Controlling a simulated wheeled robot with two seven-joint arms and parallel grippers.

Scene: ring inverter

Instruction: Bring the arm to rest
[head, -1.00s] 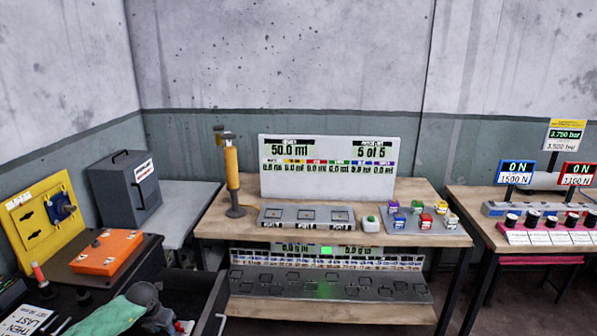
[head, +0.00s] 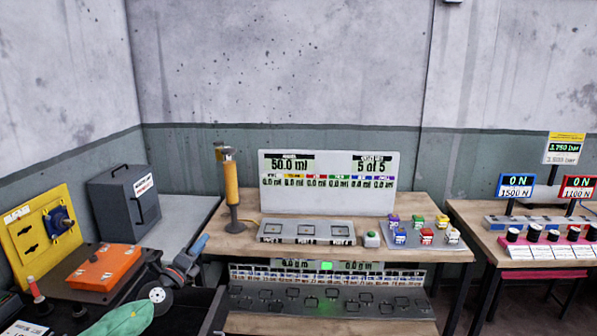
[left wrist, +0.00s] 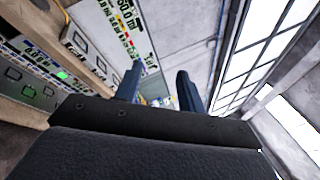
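Only background shows through the gap. My right gripper is in neither view.
A black-topped table at the left holds an orange box (head: 104,266). A grey cabinet (head: 123,201) stands behind it.

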